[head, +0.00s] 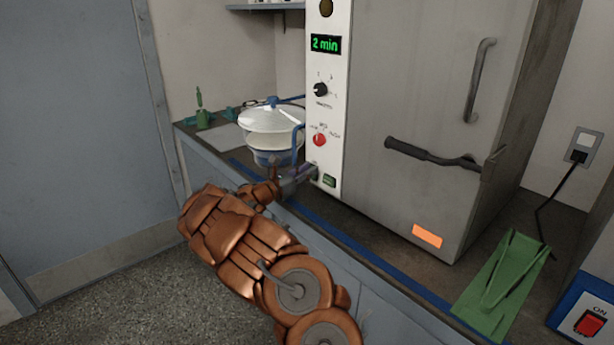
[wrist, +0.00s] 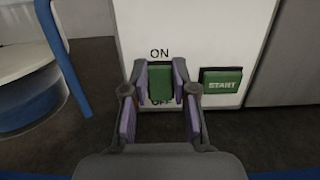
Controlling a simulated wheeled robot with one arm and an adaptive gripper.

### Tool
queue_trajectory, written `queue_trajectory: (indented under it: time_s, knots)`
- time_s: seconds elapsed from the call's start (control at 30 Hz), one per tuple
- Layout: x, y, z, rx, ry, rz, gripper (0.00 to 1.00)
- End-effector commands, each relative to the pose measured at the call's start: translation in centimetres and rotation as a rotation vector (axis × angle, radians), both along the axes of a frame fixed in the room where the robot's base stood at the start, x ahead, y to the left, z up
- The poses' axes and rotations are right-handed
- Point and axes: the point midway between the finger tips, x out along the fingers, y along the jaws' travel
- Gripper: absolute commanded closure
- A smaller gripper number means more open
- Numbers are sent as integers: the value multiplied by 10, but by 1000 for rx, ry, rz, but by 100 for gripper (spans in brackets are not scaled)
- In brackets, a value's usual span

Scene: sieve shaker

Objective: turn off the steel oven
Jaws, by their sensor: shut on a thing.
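The steel oven (head: 420,100) stands on the counter, with a white control panel (head: 325,65) on its left side. The panel has a lit green display reading "2 min", a black knob (head: 321,89) and a red knob (head: 320,140). In the wrist view a green rocker switch (wrist: 160,84) sits between ON and partly covered OFF labels; which end is pressed I cannot tell. My gripper (wrist: 160,76) is shut on this switch, one finger on each side. In the head view my gripper (head: 307,175) is at the panel's lower left corner and hides the switch.
A green START button (wrist: 221,86) is just right of the switch. A white-lidded pot (head: 270,135) with a blue upright bar stands close left of my gripper. A green bracket (head: 503,285) and a blue box with a red ON switch (head: 589,323) are at right.

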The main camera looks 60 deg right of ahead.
Motion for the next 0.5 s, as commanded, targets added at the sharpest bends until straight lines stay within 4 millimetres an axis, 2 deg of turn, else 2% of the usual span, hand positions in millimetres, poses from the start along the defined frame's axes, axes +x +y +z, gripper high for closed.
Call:
queue_trajectory:
  time_s: [0.03,0.1,0.5]
  knots:
    - [0,0,-8,-25,8,1,100]
    - [1,1,-9,-63,18,2,100]
    - [2,3,-4,-167,45,3,100]
